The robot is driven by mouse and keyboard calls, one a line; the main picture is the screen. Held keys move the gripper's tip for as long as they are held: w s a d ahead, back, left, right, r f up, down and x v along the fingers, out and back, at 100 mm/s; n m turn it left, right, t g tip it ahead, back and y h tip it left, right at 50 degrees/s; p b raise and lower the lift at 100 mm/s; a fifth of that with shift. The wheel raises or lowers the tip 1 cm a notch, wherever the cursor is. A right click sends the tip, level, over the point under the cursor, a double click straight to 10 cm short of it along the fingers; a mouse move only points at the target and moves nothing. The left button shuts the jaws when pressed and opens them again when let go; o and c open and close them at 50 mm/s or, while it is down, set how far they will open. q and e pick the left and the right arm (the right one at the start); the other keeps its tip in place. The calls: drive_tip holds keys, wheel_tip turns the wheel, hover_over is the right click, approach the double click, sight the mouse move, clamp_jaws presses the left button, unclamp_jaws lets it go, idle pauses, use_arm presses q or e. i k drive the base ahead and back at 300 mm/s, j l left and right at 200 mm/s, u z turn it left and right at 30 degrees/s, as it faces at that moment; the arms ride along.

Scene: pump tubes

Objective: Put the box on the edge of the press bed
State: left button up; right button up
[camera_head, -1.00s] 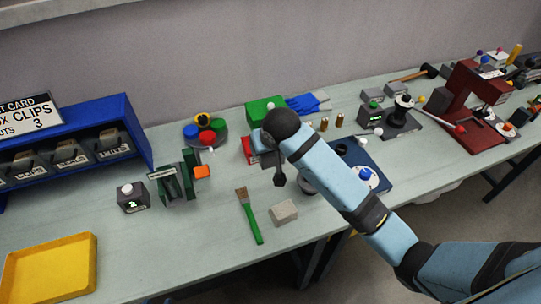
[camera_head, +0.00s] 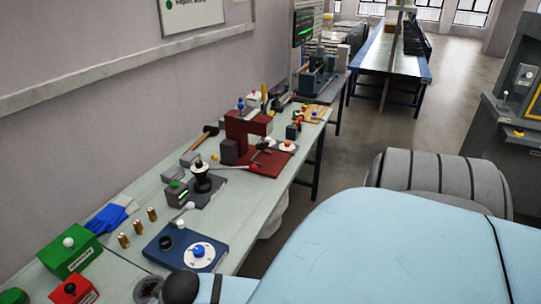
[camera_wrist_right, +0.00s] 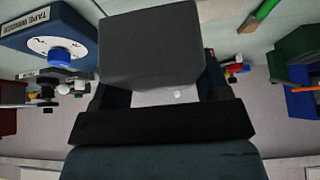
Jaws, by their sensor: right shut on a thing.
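My right gripper (camera_wrist_right: 152,75) is shut on a grey box (camera_wrist_right: 150,45), which sits between its fingers in the right wrist view. The box hides much of what lies behind it. The head view shows part of my right arm in front, but neither the right gripper nor the box. The dark red press (camera_head: 235,132) stands farther along the bench. Its flat red bed (camera_head: 262,166) carries a white disc and a red-tipped lever near it. My left gripper is in neither view.
A blue plate unit (camera_head: 178,258) with a white dial lies before the press, beside brass cylinders (camera_head: 138,227). A dark grey device (camera_head: 205,190) and a hammer (camera_head: 205,138) are nearer the press. A green box (camera_head: 70,250) is at lower left. The bench front edge borders open floor.

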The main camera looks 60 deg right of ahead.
sight(276, 163)
drive_tip(key=k+l, duration=0.1)
drive_tip(key=l, duration=0.2)
drive_tip(key=k+l, duration=0.1)
drive_tip(key=l, duration=0.45)
drive_tip(key=k+l+u, duration=0.1)
drive_tip(key=l, duration=0.35)
drive_tip(key=k+l+u, duration=0.1)
drive_tip(key=l, duration=0.4)
drive_tip(key=l+u, duration=0.1)
drive_tip(key=l, duration=0.5)
drive_tip(key=k+l, duration=0.1)
drive_tip(key=l, duration=0.5)
drive_tip(key=l+u, duration=0.15)
drive_tip(key=l, duration=0.5)
drive_tip(key=l+u, duration=0.15)
drive_tip(key=l, duration=1.5)
drive_tip(key=k, duration=0.05)
